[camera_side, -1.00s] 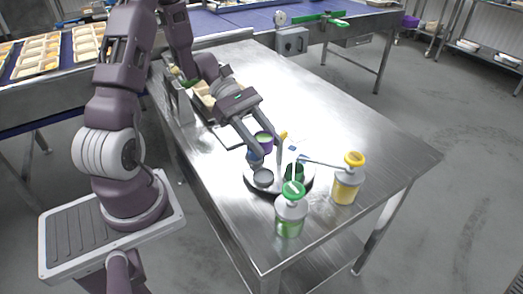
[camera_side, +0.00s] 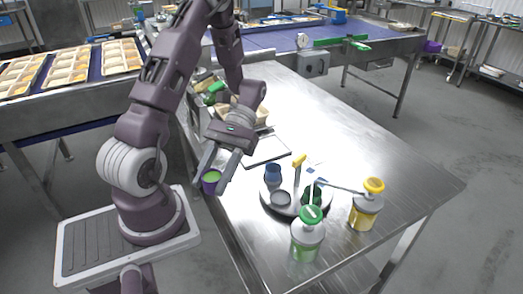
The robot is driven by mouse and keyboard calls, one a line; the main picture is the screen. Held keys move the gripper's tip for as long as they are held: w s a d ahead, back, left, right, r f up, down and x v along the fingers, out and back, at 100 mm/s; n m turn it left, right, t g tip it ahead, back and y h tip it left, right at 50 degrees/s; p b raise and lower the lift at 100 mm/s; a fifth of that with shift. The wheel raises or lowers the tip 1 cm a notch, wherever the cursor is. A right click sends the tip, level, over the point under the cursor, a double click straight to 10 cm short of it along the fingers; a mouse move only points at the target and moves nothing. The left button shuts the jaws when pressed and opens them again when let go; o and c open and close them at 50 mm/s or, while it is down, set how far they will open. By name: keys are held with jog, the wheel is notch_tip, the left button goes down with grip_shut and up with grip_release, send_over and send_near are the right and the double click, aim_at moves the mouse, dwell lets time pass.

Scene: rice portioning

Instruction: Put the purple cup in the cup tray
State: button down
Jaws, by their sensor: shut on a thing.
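The purple cup (camera_side: 211,182) is in my gripper (camera_side: 213,179), between the two fingers, with its green inside showing at the top. It is held to the left of the round dark tray, around the table's left edge; its height is hard to tell. The round tray (camera_side: 275,208) carries a blue cup (camera_side: 272,173), a grey cup (camera_side: 281,199) and a dark green item (camera_side: 311,196). I cannot tell whether this is the cup tray. A flat rectangular tray (camera_side: 270,160) lies behind the round one, partly hidden by my gripper.
A green-topped bottle (camera_side: 307,240) and a yellow-topped bottle (camera_side: 366,208) stand at the front right of the round tray. A yellow-handled tool (camera_side: 298,165) stands upright on it. Containers (camera_side: 212,92) sit at the table's back left. The table's right side is clear.

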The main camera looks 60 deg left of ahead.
jog(key=s+a+m+g+y, duration=0.3)
jog(key=a+m+y, duration=0.6)
jog(key=a, duration=0.1)
jog(key=w+a+m+t+y, duration=0.4)
jog(key=w+a+m+y, duration=0.1)
jog(key=a+m+y, duration=0.3)
notch_tip(320, 180, up, 6)
jog(key=m+t+y, duration=0.1)
jog(key=m+t, duration=1.4)
send_over(261, 150)
notch_tip(261, 150, down, 17)
jog(key=shift+w, duration=0.1)
jog(key=c, duration=0.8)
grip_release()
jog(key=shift+c, duration=0.2)
